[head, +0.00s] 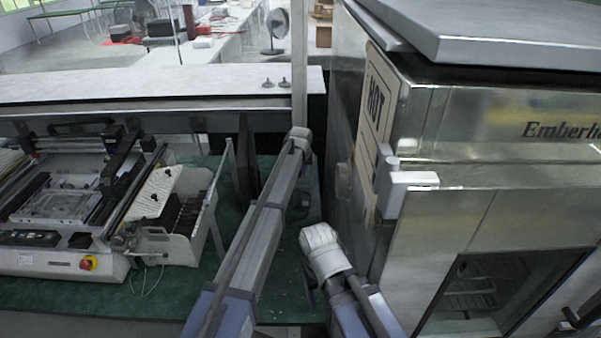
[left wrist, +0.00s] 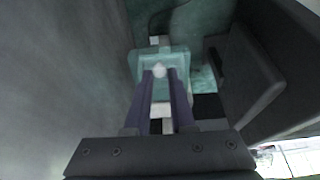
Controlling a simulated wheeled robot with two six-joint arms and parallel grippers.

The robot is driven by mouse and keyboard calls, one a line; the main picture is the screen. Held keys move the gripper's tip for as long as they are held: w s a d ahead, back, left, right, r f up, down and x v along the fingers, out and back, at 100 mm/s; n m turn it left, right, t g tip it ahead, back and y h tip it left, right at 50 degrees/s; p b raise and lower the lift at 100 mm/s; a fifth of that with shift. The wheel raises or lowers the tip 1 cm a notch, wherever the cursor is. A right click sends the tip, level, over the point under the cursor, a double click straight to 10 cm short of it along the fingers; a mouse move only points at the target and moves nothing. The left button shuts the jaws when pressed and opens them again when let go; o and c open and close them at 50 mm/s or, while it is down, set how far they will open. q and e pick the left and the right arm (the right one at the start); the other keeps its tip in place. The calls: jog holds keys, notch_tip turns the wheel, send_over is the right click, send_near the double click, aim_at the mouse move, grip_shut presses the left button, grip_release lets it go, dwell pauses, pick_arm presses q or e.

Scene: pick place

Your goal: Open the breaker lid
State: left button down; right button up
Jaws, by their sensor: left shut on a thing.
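A translucent teal cover, which looks like the breaker lid (left wrist: 178,58), is in the upper middle of the left wrist view. My left gripper (left wrist: 160,77) has its two purple fingers close together on a small pale part at the lid's middle. A gap between the fingers shows lower down. Whether the lid is tilted cannot be told from this angle. In the head view neither the lid nor my gripper jaws can be made out; only my arm links show, beside the steel oven. My right gripper is not seen.
A steel oven (head: 470,220) with a handle block (head: 410,182) stands close right of my arms. A bench machine (head: 70,210) with a red knob sits left on a green surface. In the left wrist view a dark panel (left wrist: 245,75) stands close on the right.

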pick_arm(q)
jog(key=shift+w+r, duration=0.2)
jog(key=shift+w, duration=0.1)
jog(key=c, duration=0.8)
grip_release()
jog(key=shift+f, duration=0.1)
jog(key=shift+s, duration=0.1)
jog(key=p+v, duration=0.7)
jog(key=v, duration=0.1)
